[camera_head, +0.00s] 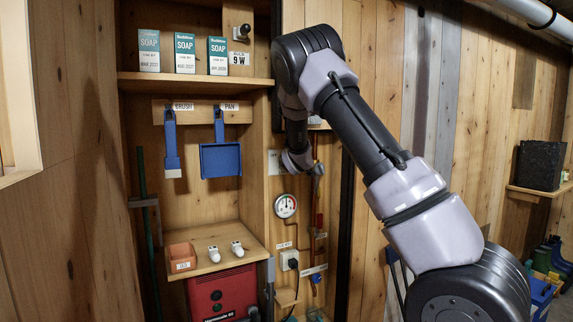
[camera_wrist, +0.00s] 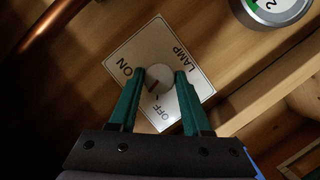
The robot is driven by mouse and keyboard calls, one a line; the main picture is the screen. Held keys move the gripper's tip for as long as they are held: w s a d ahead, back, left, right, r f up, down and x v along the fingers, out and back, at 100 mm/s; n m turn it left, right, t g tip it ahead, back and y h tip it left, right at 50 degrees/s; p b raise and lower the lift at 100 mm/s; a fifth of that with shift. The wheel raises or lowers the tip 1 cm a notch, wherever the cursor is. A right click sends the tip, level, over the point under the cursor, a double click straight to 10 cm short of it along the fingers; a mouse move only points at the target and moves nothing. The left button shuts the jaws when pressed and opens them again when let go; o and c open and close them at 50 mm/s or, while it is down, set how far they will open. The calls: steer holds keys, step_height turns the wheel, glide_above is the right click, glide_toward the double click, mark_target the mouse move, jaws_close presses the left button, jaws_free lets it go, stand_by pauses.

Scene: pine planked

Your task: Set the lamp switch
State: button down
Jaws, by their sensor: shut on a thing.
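The lamp switch is a round pale knob (camera_wrist: 160,77) on a square white plate (camera_wrist: 125,48) marked LAMP, ON and OFF in the wrist view. A small reddish mark on the knob points to the lower left, roughly between ON and OFF; its exact setting is hard to tell. My gripper (camera_wrist: 160,77) has its two green fingers on either side of the knob, shut on it. In the head view the plate (camera_head: 273,160) shows at the left of my gripper, which hides most of the switch.
Below the switch are a round gauge (camera_head: 285,206), a copper pipe (camera_head: 313,220) and a socket (camera_head: 290,260). To the left hang a blue brush (camera_head: 171,145) and a blue pan (camera_head: 221,158). Soap boxes (camera_head: 185,54) stand on the shelf above. An orange box (camera_head: 181,257) sits on the lower shelf.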

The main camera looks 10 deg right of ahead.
steer(key=n+t+h, duration=0.1)
steer(key=n+t, duration=0.1)
steer(key=n, duration=0.3)
steer(key=shift+f, duration=0.15)
stand_by(0.5)
steer(key=shift+c, duration=1.8)
jaws_free()
steer(key=s, duration=1)
steer(key=shift+s+a, duration=0.4)
